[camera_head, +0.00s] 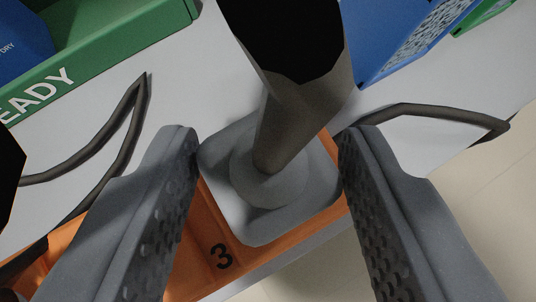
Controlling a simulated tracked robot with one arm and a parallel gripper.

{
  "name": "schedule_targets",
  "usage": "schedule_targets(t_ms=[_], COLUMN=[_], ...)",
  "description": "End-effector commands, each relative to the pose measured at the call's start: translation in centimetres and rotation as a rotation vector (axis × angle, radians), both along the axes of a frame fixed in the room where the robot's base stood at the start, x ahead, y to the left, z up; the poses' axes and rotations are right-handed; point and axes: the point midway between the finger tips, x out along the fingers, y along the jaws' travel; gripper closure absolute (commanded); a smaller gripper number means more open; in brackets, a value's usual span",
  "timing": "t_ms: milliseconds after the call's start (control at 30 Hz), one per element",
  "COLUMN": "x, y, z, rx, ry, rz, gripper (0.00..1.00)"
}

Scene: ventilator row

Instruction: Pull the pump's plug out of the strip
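A grey plug (270,205) with a squarish, rounded body sits in the orange power strip (222,232), close to a black number 3. A thick grey and black stem (295,110) rises from the plug toward the camera. I cannot tell from the picture whether this is the pump's plug. My gripper (268,150) is over the strip, with one dimpled grey finger on each side of the plug. The fingers are wide apart, and the plug looks turned slightly between them. Orange shows between the plug and the right finger near its tip; contact at the plug's corners is unclear.
A green tray (110,45) with lettering ending in "EADY" holds a blue object (20,42) at upper left. A blue box (400,45) stands at upper right. Dark cables (125,125) loop over the white surface left and right. The surface's edge runs along the lower right.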

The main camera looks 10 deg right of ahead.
Motion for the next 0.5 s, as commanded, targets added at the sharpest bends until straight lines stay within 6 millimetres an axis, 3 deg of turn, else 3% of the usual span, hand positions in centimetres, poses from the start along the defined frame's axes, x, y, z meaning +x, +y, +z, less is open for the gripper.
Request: schedule_targets(t_ms=[500], x=[-0.03], y=[0.08], z=[0.27], rx=[0.000], ry=[0.001], rz=[0.001], gripper=[1.00])
